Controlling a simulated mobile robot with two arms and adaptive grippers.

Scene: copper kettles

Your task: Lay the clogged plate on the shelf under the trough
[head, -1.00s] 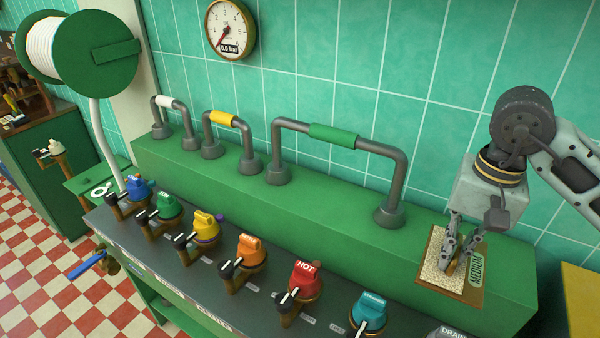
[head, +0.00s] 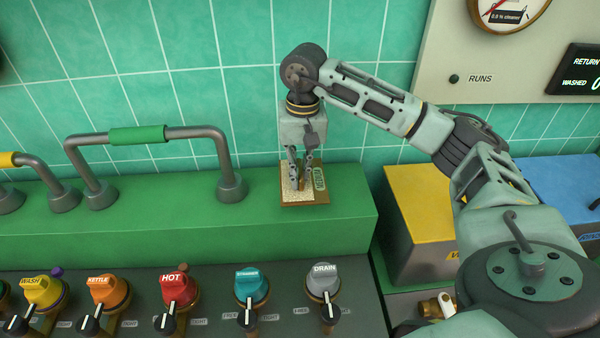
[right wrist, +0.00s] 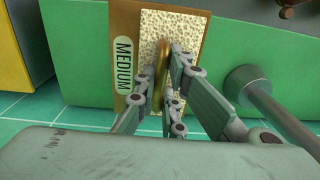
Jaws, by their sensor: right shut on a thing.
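The plate (head: 290,194) has a brown border, a cream speckled face and a green MEDIUM label. It is over the right part of the green ledge (head: 240,225) in the head view; I cannot tell whether it touches it. My right gripper (head: 301,184) is shut on the brass handle at the plate's middle. The right wrist view shows the plate (right wrist: 180,28) and the gripper's fingers (right wrist: 166,82) around the handle. My left gripper is not in view. I cannot make out a trough or a shelf under it.
A grey pipe with a green sleeve (head: 137,135) stands left of the plate. A row of coloured knobs, from WASH (head: 42,292) to DRAIN (head: 323,281), lines the panel in front. A yellow-topped box (head: 425,205) and a blue-topped box (head: 565,185) stand to the right.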

